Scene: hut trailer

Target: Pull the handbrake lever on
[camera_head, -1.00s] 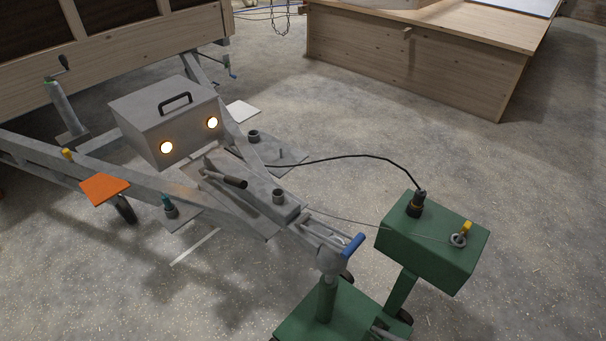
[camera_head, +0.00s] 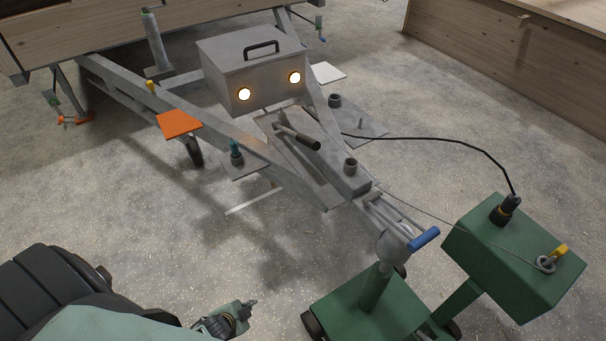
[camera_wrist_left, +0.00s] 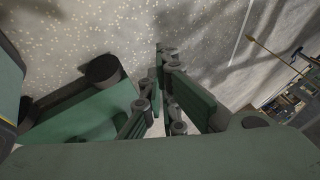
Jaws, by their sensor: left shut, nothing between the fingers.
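The handbrake lever (camera_head: 298,137), a dark grip on a grey shaft, lies low along the top of the trailer's grey drawbar, in front of the grey box with two lit lamps. My left gripper (camera_head: 249,303) is at the bottom of the head view, in front of and below the lever and well apart from it. Its fingers also show in the left wrist view (camera_wrist_left: 165,55); they are shut and empty. The lever cannot be made out in the wrist view. My right gripper is not in view.
The green wheeled mover (camera_head: 367,305) stands under the blue-handled coupling (camera_head: 424,239). A green box (camera_head: 514,255) with a black cable stands at right. An orange plate (camera_head: 179,124) sticks out from the left frame beam. The floor between my left gripper and the drawbar is clear.

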